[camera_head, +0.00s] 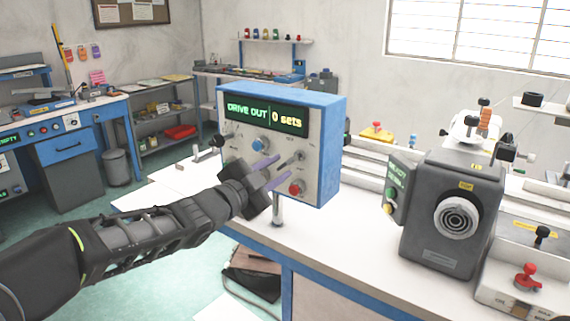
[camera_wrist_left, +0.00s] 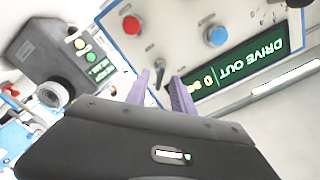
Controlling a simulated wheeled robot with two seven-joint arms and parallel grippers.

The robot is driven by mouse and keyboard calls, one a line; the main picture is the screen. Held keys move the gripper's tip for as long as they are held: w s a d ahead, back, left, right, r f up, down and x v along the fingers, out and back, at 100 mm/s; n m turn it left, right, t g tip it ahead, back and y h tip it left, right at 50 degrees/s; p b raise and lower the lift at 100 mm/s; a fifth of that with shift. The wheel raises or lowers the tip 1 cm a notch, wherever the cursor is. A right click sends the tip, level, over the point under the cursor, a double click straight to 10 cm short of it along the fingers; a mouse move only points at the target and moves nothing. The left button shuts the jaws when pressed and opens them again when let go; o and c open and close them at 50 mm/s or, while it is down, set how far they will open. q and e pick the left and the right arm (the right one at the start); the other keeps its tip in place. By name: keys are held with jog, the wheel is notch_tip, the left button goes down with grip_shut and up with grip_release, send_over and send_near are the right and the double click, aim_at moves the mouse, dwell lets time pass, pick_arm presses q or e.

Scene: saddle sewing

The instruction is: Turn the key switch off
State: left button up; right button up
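The control box (camera_head: 328,135) is blue with a pale front panel and a green display reading "DRIVE OUT" and "0 sets". A small metal switch with a lever, apparently the key switch (camera_head: 298,157), sits right of the blue knob and above the red button. In the left wrist view the switch (camera_wrist_left: 160,68) shows between and just beyond my fingertips. My left gripper (camera_head: 277,167) is in front of the panel, its two purple fingers apart and pointing at the switch. The left wrist view shows a gap between the fingers (camera_wrist_left: 161,76). I cannot tell whether they touch it. My right gripper is not in view.
The panel also carries a blue knob (camera_head: 260,145) and a red button (camera_head: 297,188) close to my fingers. A grey machine (camera_head: 440,225) with a round dial stands to the right on the white bench (camera_head: 345,245). Bare bench top lies between box and machine.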

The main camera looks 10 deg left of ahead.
aim_at(281, 167)
pick_arm(q)
jog(key=shift+x, duration=1.7)
jog(key=shift+c, duration=0.2)
grip_shut()
